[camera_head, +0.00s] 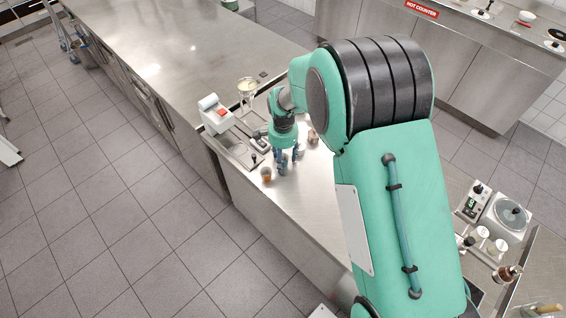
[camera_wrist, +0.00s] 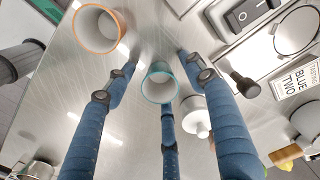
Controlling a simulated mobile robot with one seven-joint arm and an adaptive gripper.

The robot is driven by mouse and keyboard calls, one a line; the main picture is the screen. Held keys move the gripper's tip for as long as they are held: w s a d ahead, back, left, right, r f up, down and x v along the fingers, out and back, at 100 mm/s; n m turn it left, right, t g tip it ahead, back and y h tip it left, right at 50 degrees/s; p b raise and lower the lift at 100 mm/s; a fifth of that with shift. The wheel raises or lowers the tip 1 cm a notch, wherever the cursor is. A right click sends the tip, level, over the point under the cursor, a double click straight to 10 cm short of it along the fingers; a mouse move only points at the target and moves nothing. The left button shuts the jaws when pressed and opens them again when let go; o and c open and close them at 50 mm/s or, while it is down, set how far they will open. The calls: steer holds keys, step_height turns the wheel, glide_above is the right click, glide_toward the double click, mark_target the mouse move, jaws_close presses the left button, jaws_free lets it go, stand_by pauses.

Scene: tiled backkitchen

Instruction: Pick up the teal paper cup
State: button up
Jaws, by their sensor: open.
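The teal paper cup (camera_wrist: 157,88) shows in the wrist view as a pale cup with a teal rim, seen from above into its empty mouth. It stands on the steel counter in the middle of the picture. My gripper (camera_wrist: 165,75) has its blue fingers spread, with the cup in the gap between their tips; I cannot tell whether any finger touches it. In the head view my gripper (camera_head: 285,158) points down over the counter near its front edge, and its fingers largely hide the teal cup there.
An orange-rimmed paper cup (camera_wrist: 98,28) stands close by, also visible in the head view (camera_head: 266,174). A switch panel (camera_wrist: 245,18) with a black knob lies at the upper right. The counter's front edge is near.

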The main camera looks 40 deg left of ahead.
steer(key=shift+f, duration=0.15)
stand_by(0.4)
steer(key=c, duration=1.3)
